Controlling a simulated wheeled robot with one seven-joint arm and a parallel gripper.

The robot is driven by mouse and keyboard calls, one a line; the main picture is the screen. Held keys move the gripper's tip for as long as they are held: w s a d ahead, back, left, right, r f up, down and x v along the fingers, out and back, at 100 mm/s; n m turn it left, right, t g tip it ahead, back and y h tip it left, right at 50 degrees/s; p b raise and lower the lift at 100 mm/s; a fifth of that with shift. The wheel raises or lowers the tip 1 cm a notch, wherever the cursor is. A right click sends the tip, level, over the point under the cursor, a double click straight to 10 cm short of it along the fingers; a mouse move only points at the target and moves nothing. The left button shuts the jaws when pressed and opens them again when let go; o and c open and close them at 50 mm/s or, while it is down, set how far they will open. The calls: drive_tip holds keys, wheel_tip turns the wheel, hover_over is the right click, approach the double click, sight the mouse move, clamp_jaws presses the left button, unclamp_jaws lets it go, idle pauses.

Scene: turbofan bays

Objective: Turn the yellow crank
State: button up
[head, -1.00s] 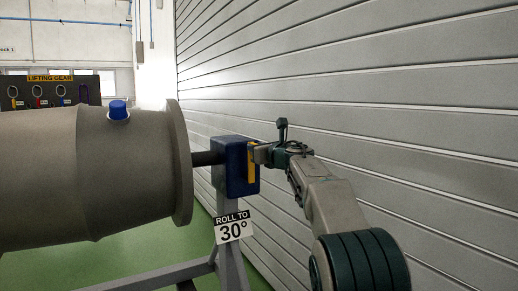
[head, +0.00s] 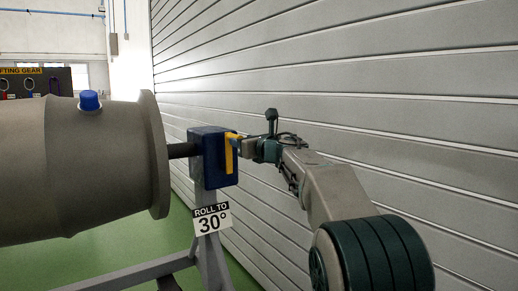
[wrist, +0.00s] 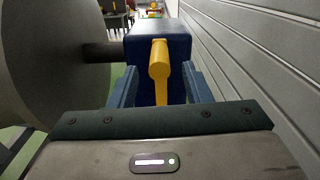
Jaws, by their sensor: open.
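The yellow crank (head: 229,158) is on the right face of a blue gearbox (head: 207,160), at the end of a dark shaft. In the wrist view the crank (wrist: 160,62) has a rounded knob toward me and an arm hanging down from it, slightly to the right. My gripper (wrist: 161,84) is open, one finger on each side of the crank, with visible gaps. In the head view my gripper (head: 246,148) reaches the crank from the right. The finger tips are partly hidden there, and I cannot tell whether they touch it.
A large grey engine casing (head: 80,165) with a blue cap (head: 89,100) is left of the gearbox. A "ROLL TO 30°" sign (head: 212,219) hangs on the grey stand (head: 150,272). A slatted metal wall (head: 400,90) runs close along the right.

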drive_tip(key=v, duration=0.8)
